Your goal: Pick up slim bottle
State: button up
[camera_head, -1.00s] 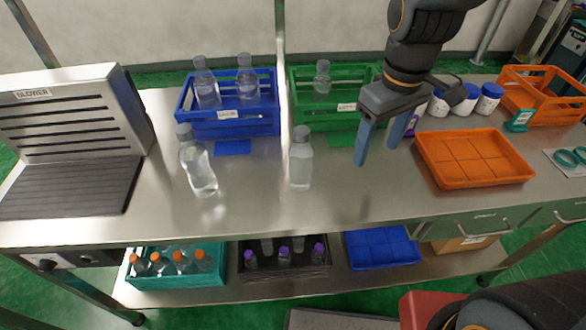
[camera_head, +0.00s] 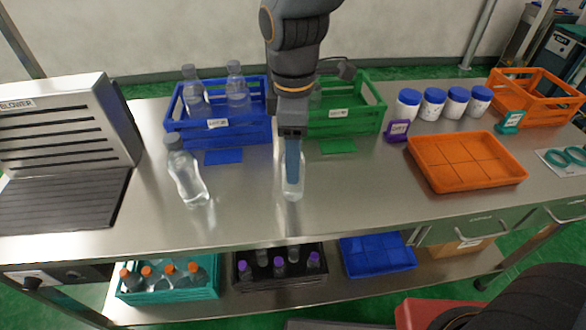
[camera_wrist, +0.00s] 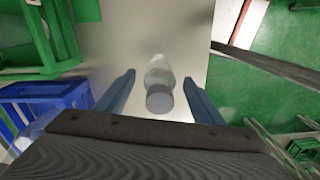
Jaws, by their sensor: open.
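The slim bottle (camera_head: 292,188) is clear with a grey cap and stands upright on the steel bench. In the head view my gripper (camera_head: 291,178) is in front of it and hides its upper part. In the wrist view the bottle (camera_wrist: 159,82) shows between the two blue fingers of my gripper (camera_wrist: 160,85), cap toward the camera, with a gap on each side. The fingers are open and do not touch it. A second, wider clear bottle (camera_head: 187,172) with a grey cap stands to the left.
A blue crate (camera_head: 235,131) with clear bottles and a green crate (camera_head: 365,122) stand behind. An orange tray (camera_head: 428,178) and white jars (camera_head: 433,103) are to the right. A blower unit (camera_head: 60,125) stands at the left. Bare bench lies between the bottles.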

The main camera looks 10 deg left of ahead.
jog(key=shift+f, duration=1.15)
jog(key=c, duration=1.3)
jog(key=shift+r, duration=0.1)
jog(key=shift+c, duration=0.2)
